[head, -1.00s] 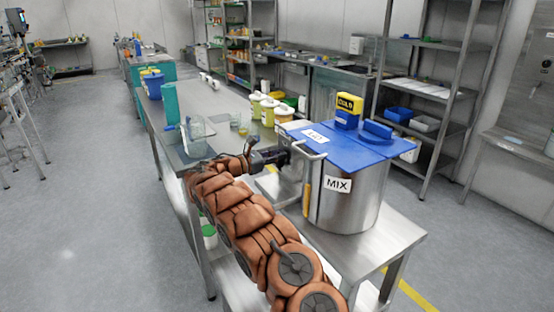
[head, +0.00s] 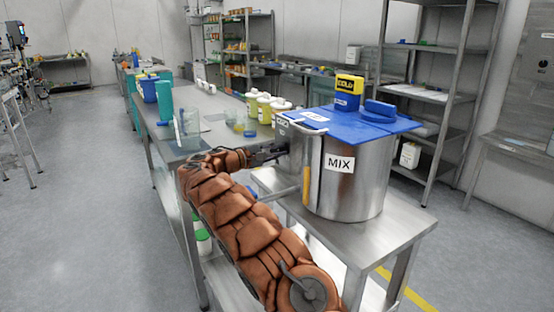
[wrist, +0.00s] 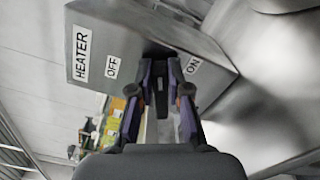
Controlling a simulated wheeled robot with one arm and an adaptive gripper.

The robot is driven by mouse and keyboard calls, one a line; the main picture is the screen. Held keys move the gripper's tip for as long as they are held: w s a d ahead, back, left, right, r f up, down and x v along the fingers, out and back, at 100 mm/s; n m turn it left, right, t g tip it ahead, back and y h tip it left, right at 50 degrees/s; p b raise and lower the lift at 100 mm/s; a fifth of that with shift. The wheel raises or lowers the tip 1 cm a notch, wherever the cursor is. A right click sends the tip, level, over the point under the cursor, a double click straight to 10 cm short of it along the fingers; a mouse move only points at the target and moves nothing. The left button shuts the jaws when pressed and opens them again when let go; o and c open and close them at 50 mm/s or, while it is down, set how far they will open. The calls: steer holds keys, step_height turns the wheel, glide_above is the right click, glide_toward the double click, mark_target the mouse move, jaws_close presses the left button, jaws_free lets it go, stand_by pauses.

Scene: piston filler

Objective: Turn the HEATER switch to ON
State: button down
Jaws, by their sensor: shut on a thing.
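The HEATER box (wrist: 120,45) fills the upper part of the wrist view, a grey panel with a HEATER label, an OFF label (wrist: 112,68) and an ON label (wrist: 192,66). My gripper (wrist: 168,85) lies against this panel between the OFF and ON labels, its fingers shut on the switch. The switch is mostly hidden by the fingers and dark shadow, so its exact angle cannot be told. In the head view my gripper (head: 270,152) reaches the left side of the steel MIX pot (head: 350,180), where the box (head: 283,136) is mounted.
A blue lid (head: 345,123) with a yellow and blue COLD block (head: 348,92) tops the pot. A handle (head: 305,127) sticks out near my gripper. Bottles (head: 264,107) and a clear container (head: 188,127) stand on the table behind. The floor at left is clear.

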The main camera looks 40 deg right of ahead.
steer(key=f+m+b, duration=0.1)
steer(key=m+b, duration=0.1)
steer(key=shift+s+f+m+b, duration=0.1)
steer(key=shift+m+b, duration=0.2)
steer(key=shift+b, duration=0.05)
steer(key=shift+f+m+b, duration=0.1)
steer(key=shift+m+b, duration=1)
steer(key=c, duration=1.1)
jaws_free()
steer(key=shift+a, duration=0.1)
steer(key=a, duration=1.1)
steer(key=shift+w+a, duration=0.3)
steer(key=shift+a, duration=0.1)
